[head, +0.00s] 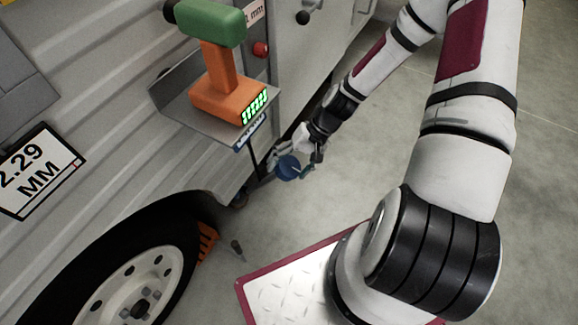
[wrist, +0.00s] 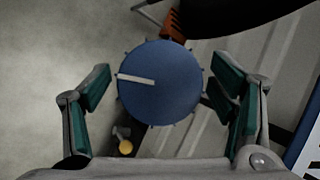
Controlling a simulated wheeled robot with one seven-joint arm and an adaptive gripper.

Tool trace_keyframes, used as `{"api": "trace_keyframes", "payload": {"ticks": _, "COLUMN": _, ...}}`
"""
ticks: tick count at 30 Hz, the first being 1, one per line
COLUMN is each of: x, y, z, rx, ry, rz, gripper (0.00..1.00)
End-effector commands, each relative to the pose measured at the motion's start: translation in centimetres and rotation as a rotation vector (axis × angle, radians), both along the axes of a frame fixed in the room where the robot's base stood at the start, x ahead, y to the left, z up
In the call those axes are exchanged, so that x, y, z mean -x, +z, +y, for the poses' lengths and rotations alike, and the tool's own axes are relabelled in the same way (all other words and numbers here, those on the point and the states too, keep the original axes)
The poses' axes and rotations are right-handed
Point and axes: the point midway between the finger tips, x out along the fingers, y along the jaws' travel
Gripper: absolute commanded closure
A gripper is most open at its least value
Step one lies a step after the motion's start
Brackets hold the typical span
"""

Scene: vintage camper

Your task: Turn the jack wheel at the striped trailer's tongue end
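The jack wheel (wrist: 160,100) is a round blue disc with small teeth at its rim. A white bar mark on its face points left and slightly up in the wrist view. In the head view the wheel (head: 288,168) shows small beside the trailer's lower edge. A narrow gap shows at the left finger; at the right I cannot tell whether the pad touches. In the head view my gripper (head: 302,160) is partly hidden by its own links.
The ribbed trailer wall (head: 110,95) fills the left. A grey shelf (head: 172,88) juts out above the wheel, bearing an orange and green drill (head: 222,65). An orange chock (head: 207,241) sits by the black tyre (head: 75,265). Open concrete floor (head: 300,215) lies to the right.

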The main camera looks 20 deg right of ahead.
Motion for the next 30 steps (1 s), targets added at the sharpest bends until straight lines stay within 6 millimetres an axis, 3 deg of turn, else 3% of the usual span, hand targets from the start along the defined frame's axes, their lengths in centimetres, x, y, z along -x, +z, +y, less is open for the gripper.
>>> {"api": "trace_keyframes", "payload": {"ticks": 11, "x": -0.1, "y": 0.8, "z": -0.7, "rx": 0.002, "ry": -0.001, "rz": -0.002, "gripper": 0.22}}
{"api": "trace_keyframes", "payload": {"ticks": 24, "x": -0.1, "y": 7.6, "z": -5.4, "rx": 0.004, "ry": -0.002, "rz": -0.003, "gripper": 0.22}}
{"api": "trace_keyframes", "payload": {"ticks": 30, "x": -0.1, "y": 9.4, "z": -6.6, "rx": 0.002, "ry": -0.002, "rz": -0.001, "gripper": 0.22}}
